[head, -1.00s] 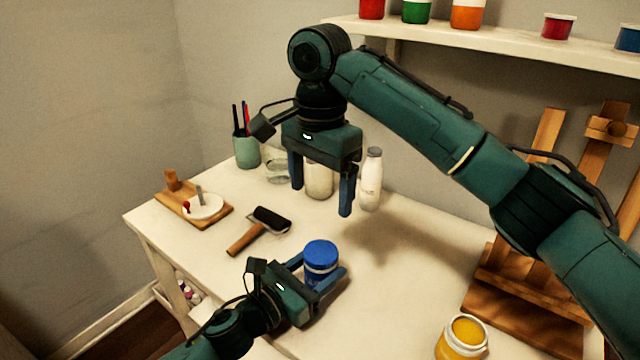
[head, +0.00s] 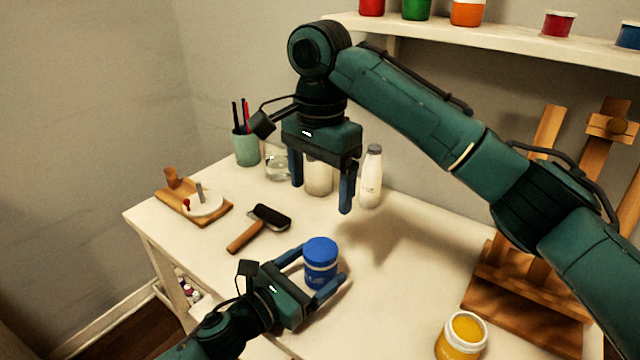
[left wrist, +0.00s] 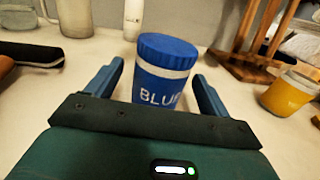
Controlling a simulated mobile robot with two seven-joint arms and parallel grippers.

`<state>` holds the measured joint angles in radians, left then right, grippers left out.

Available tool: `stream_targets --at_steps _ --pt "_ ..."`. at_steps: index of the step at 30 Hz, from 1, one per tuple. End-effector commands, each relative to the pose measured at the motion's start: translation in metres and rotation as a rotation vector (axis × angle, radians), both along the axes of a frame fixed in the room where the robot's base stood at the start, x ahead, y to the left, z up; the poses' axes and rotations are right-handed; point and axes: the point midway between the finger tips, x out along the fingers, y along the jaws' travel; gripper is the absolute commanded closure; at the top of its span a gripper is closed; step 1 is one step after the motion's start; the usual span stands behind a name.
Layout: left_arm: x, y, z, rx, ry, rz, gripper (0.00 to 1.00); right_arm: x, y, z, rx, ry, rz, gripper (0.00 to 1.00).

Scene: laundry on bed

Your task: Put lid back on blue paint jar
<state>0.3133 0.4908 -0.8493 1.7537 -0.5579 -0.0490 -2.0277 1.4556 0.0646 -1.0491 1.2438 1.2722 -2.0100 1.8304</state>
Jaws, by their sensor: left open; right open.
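The blue paint jar (head: 320,268) stands upright on the white table, with a blue ridged lid (head: 320,247) on its top. In the left wrist view the jar (left wrist: 160,87) shows its label, partly readable as "BLU", and the lid (left wrist: 167,50) sits level over a white band. My left gripper (head: 318,268) is open, with one finger on each side of the jar and gaps visible between fingers and jar. My right gripper (head: 321,195) is open and empty, above the table behind the jar.
A brayer (head: 262,225) lies left of the jar. A white bottle (head: 370,180), a glass jar (head: 318,180) and a pen cup (head: 246,147) stand at the back. A yellow paint jar (head: 463,335) is at front right, near a wooden easel (head: 520,290). Table right of the blue jar is clear.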

Motion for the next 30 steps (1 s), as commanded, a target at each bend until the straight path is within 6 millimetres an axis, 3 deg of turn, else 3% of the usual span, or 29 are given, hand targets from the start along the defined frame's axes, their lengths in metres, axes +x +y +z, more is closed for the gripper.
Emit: stream_targets --at_steps 13,19,30 --pt "-0.069 0.067 -0.002 0.003 0.003 -0.002 0.19 0.000 0.000 -0.008 0.000 0.000 0.000 0.20" --pt "-0.081 0.080 -0.001 0.001 0.001 -0.001 0.19 0.000 0.000 -0.010 0.000 0.000 0.000 0.20" --pt "-0.084 0.083 0.000 0.001 0.000 -0.002 0.19 0.000 0.000 -0.010 0.000 0.000 0.000 0.20"
